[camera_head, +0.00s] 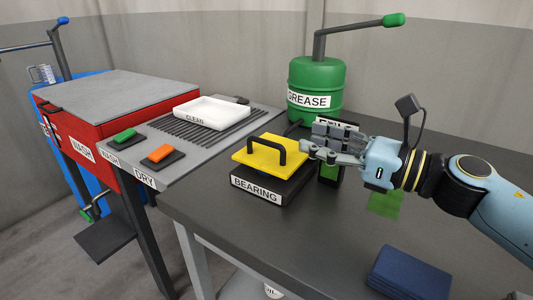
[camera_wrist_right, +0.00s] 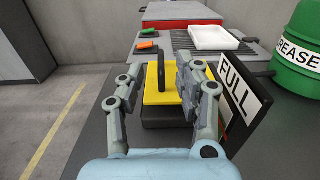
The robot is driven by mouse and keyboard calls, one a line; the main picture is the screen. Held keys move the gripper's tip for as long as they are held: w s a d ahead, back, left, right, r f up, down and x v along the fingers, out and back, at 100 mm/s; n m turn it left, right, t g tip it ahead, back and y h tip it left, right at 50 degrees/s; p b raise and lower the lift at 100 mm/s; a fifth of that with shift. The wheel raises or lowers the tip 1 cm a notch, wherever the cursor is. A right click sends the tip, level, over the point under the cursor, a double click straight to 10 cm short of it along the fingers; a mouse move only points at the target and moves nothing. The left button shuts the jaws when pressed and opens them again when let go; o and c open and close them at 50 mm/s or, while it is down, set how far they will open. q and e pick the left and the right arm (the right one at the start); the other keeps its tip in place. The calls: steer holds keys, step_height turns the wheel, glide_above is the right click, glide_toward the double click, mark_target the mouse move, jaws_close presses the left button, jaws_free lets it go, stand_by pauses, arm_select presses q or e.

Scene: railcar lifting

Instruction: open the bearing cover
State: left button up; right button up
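The bearing cover is a yellow plate (camera_head: 258,158) with a black arched handle (camera_head: 268,147). It lies flat on a black box (camera_head: 262,187) labelled BEARING, so it is shut. My right gripper (camera_head: 306,148) comes from the right, just beside the handle and above the cover's right side. In the right wrist view the two fingers (camera_wrist_right: 160,72) are spread, and the handle (camera_wrist_right: 161,72) shows between them, farther ahead. Nothing is held. The cover's yellow plate (camera_wrist_right: 156,96) is partly hidden by the fingers there. My left gripper is not in view.
A green grease drum (camera_head: 316,85) with a pump handle stands behind the box. A FULL sign (camera_wrist_right: 238,95) is close to the right finger. A white CLEAN tray (camera_head: 211,113) lies on the drying rack at left.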

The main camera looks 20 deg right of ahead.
mark_target(272, 141)
steer(key=w+a+f, duration=0.1)
steer(key=w+a, duration=0.1)
steer(key=w+a+f, duration=0.1)
steer(key=w, duration=0.2)
steer(key=w+a+f, duration=0.1)
steer(key=w+a, duration=0.1)
steer(key=shift+w+a, duration=0.3)
steer(key=shift+a, duration=0.05)
steer(key=shift+w+a+f, duration=0.1)
steer(key=shift+w+a, duration=0.35)
steer(key=shift+w, duration=0.1)
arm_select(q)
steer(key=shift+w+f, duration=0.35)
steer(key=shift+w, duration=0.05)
arm_select(e)
jaws_close()
